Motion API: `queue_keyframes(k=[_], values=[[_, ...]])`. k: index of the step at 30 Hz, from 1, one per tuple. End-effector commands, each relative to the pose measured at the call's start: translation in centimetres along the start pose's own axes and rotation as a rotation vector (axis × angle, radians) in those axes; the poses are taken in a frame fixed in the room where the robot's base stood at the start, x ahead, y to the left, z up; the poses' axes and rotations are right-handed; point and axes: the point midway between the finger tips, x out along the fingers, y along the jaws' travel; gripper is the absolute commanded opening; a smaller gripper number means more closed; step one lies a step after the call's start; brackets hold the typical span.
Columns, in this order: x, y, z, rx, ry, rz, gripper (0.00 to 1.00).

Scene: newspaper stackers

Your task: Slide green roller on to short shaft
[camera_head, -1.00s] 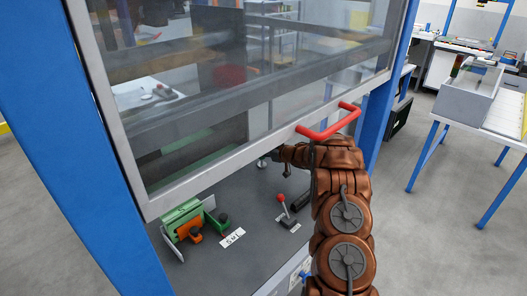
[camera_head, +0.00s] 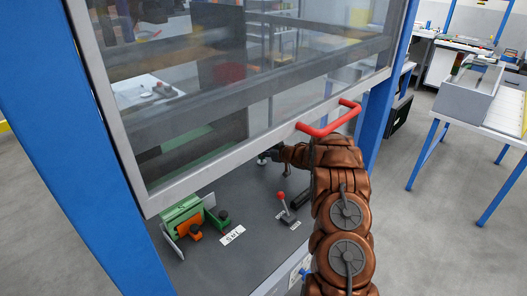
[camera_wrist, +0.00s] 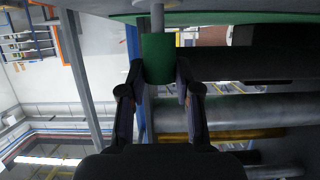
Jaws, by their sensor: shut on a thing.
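The green roller (camera_wrist: 157,58) is between the two fingers of my gripper (camera_wrist: 160,80) in the wrist view, and the gripper is shut on it. A grey shaft (camera_wrist: 157,18) comes down from the top edge and lines up with the roller's upper end. They appear to meet, but I cannot tell whether the shaft is inside the roller. In the head view my gripper (camera_head: 273,155) reaches under the raised clear guard, and the roller cannot be made out there.
Large dark and grey rollers (camera_wrist: 230,112) lie to the right in the wrist view. The clear guard (camera_head: 250,100) with a red handle (camera_head: 330,127) hangs above my arm. A red-knobbed lever (camera_head: 282,200) and a green and orange unit (camera_head: 183,215) stand on the grey deck.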

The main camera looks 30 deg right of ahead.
Motion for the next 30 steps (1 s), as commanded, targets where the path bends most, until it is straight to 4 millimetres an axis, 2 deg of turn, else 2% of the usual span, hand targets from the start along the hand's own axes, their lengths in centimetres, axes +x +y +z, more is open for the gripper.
queue_keyframes(k=[29,30], values=[[0.4,0.0,1.1,0.0,0.0,0.0,0.0],[0.4,0.0,1.1,0.0,0.0,0.0,0.35]])
